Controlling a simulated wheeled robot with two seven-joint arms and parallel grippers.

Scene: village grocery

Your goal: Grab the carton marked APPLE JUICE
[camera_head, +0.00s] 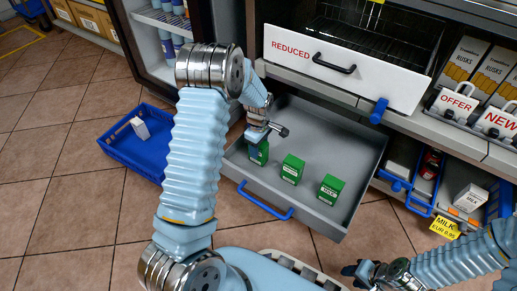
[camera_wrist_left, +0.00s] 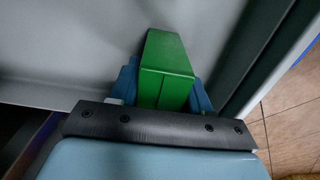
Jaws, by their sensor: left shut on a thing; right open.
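My left gripper (camera_head: 260,135) reaches down into the open grey drawer (camera_head: 345,150) and is shut on a green carton (camera_head: 259,152). In the left wrist view the green carton (camera_wrist_left: 165,72) stands between the two blue fingers; its label is hidden there, and I cannot read it in the head view. Two more green cartons stand to its right in the drawer: a middle one (camera_head: 292,169) with a label too small to read surely, and a right one (camera_head: 330,189) whose label looks like MILK. My right gripper (camera_head: 362,270) is open and empty at the bottom.
A blue crate (camera_head: 117,150) with a white carton (camera_head: 140,128) in it is on the tiled floor at left. A drawer front marked REDUCED (camera_head: 345,67) is above the open drawer. Shelves with rusks boxes (camera_head: 465,62) and OFFER and NEW signs are at right.

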